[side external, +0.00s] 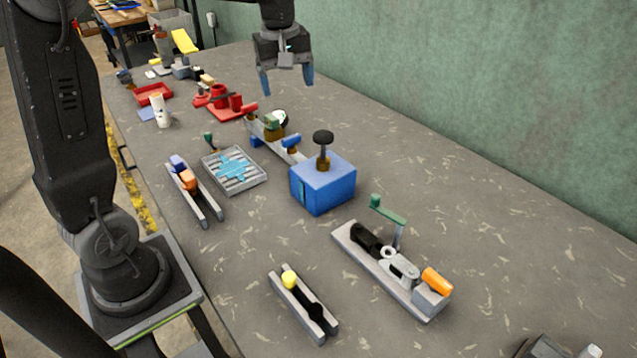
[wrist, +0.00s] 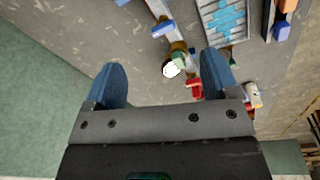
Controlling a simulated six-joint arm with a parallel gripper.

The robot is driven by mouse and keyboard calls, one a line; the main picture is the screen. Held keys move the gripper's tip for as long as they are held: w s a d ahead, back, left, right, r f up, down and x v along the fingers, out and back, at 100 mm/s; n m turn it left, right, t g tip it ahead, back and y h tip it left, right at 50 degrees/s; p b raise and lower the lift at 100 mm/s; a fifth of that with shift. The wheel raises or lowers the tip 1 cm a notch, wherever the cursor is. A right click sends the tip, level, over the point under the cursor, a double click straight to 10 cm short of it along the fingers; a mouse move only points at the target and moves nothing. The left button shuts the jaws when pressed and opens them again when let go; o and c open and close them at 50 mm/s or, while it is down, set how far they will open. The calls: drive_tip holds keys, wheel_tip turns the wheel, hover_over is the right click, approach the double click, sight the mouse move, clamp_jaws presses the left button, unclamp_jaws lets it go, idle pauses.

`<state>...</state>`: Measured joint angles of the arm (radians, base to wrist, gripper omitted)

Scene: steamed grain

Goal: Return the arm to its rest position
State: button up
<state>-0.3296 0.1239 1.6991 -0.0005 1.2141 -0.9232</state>
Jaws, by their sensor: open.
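My gripper (side external: 287,80) hangs above the far part of the table in the side external view, near the green wall. Its two blue fingers are apart, with nothing between them. In the wrist view my gripper (wrist: 160,85) also shows open, with bare table between the fingers. The fingertips are clear of the table and touch no object. Part of my arm stands at the left of the side external view; the links joining it to the gripper are out of frame.
On the grey table (side external: 480,180) stand a blue box (side external: 323,186) with a black knob, a grey tray (side external: 234,171) with a light-blue piece, a fixture with a green lever (side external: 388,210), narrow rails (side external: 302,306), and red parts (side external: 225,107). The green wall (side external: 450,70) bounds the table. The right side is largely clear.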

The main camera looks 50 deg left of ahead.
drive_tip(key=s+d+f+m+t, duration=0.1)
drive_tip(key=s+d+m+t, duration=0.1)
drive_tip(key=s+d+m, duration=0.4)
drive_tip(key=s+d+m+t, duration=0.2)
drive_tip(key=s+d+m, duration=0.5)
drive_tip(key=s, duration=0.6)
drive_tip(key=shift+s+d+f+m, duration=0.15)
drive_tip(key=shift+f+m, duration=0.2)
drive_tip(key=shift+m, duration=0.35)
